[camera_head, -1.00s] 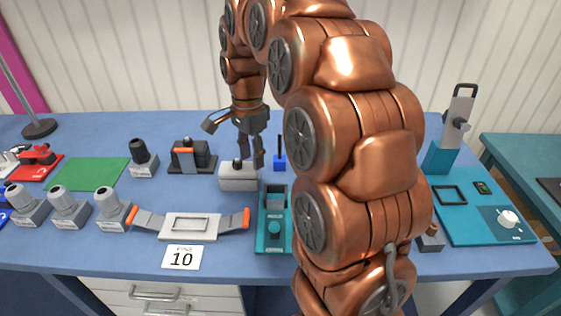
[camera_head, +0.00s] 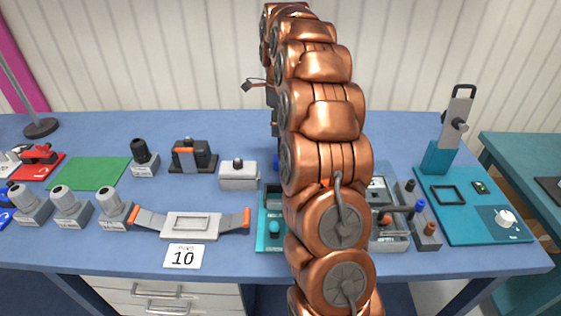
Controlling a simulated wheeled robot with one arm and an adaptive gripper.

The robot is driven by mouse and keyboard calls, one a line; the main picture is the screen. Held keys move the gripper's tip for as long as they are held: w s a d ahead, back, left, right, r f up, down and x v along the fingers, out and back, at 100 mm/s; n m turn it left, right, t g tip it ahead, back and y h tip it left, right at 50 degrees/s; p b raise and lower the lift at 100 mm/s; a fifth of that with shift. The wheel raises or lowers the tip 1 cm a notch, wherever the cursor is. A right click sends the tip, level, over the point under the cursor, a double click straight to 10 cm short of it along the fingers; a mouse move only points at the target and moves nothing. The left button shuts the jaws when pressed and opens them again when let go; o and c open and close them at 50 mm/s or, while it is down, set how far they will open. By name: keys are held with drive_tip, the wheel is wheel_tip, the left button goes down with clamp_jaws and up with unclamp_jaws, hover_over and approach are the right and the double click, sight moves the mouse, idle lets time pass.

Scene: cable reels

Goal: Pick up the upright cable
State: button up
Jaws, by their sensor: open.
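No cable can be made out clearly. A small blue piece (camera_head: 277,161) at the back middle of the table shows only as a sliver beside my arm; a second ago it had a thin dark upright stem, and I cannot tell whether this is the upright cable. My gripper (camera_head: 274,128) is mostly hidden behind my own copper arm; only a dark edge shows, above and near the blue piece. Its fingertips and any contact are hidden. It is open.
A grey block with a dark knob (camera_head: 238,178) stands left of the arm. A grey cradle with orange ends (camera_head: 190,225) lies in front. Grey holders with coloured plugs (camera_head: 425,222) and a teal board (camera_head: 480,228) are on the right. A green mat (camera_head: 88,173) is bare.

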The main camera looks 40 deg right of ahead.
sight(280, 144)
drive_tip(key=shift+s+f+p, duration=0.1)
drive_tip(key=shift+f+p, duration=0.2)
drive_tip(key=shift+f, duration=0.65)
drive_tip(key=shift+s+f+p, duration=0.2)
drive_tip(key=shift+f+p, duration=0.45)
drive_tip(key=shift+f, duration=0.15)
drive_tip(key=shift+f+p, duration=0.65)
drive_tip(key=shift+f, duration=1.1)
clamp_jaws()
